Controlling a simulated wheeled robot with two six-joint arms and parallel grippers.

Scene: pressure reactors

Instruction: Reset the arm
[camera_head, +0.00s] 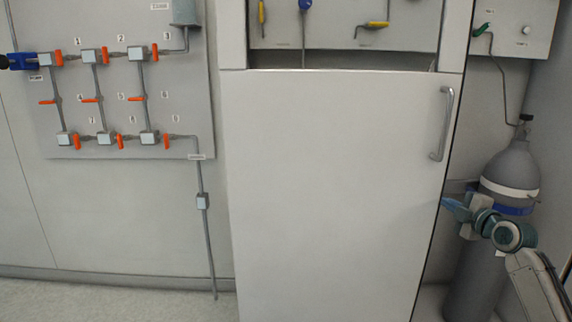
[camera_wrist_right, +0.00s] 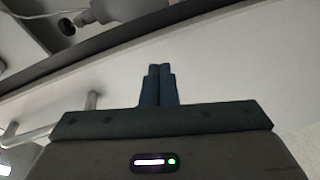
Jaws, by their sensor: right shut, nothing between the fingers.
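My right gripper (camera_head: 447,204) is at the right of the head view, in front of the gap between the white cabinet door and the gas cylinder. Its blue fingers point left toward the door's right edge. In the right wrist view the two fingers (camera_wrist_right: 158,84) lie together, shut and empty. My right arm comes in from the lower right. My left gripper is not in view.
The white cabinet door (camera_head: 330,190) with a metal handle (camera_head: 443,125) is shut. A grey gas cylinder (camera_head: 511,170) stands behind my right arm. A valve panel (camera_head: 118,110) with orange levers hangs at left. Open floor (camera_head: 110,302) shows at lower left.

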